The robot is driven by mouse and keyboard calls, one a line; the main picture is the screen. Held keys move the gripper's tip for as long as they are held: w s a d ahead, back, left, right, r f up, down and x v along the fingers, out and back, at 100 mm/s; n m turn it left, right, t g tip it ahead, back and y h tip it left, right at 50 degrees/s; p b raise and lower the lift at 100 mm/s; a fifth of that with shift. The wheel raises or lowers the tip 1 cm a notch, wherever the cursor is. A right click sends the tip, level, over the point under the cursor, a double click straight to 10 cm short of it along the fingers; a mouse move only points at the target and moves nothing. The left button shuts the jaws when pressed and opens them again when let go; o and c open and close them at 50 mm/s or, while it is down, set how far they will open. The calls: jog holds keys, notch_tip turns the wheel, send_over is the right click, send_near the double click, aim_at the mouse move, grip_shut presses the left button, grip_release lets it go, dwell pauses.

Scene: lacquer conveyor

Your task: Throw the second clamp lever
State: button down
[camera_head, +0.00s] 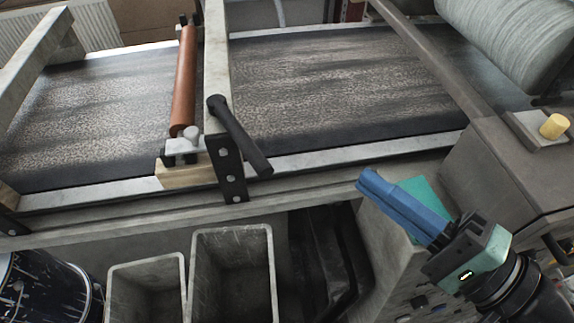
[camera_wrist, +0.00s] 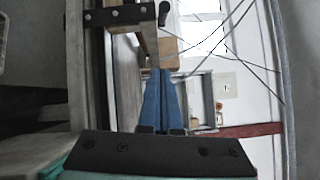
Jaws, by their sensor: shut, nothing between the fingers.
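A black clamp lever (camera_head: 240,138) is mounted on the near end of the grey crossbar (camera_head: 216,65) over the conveyor. It slants down to the right from its pivot, its free end past the conveyor's front rail. I see only this one lever clearly and cannot tell if it is the second. My gripper (camera_head: 365,184) has blue fingers pressed together. It is empty, in front of the conveyor, to the right of and below the lever's free end. In the wrist view the shut fingers (camera_wrist: 160,78) point toward a black bracket (camera_wrist: 118,15) and a dark lever-like piece (camera_wrist: 164,13).
An orange-brown roller (camera_head: 184,80) lies across the belt (camera_head: 330,85), left of the crossbar. Two grey bins (camera_head: 232,232) stand below the front rail. A grey housing with a yellow knob (camera_head: 554,126) is at the right. A paint-splashed drum (camera_head: 45,285) stands lower left.

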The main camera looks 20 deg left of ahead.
aim_at(237, 132)
jog(key=a+r, duration=0.1)
jog(key=a, duration=1)
jog(key=shift+s+a, duration=0.15)
jog(key=shift+a, duration=0.1)
jog(key=shift+r, duration=0.1)
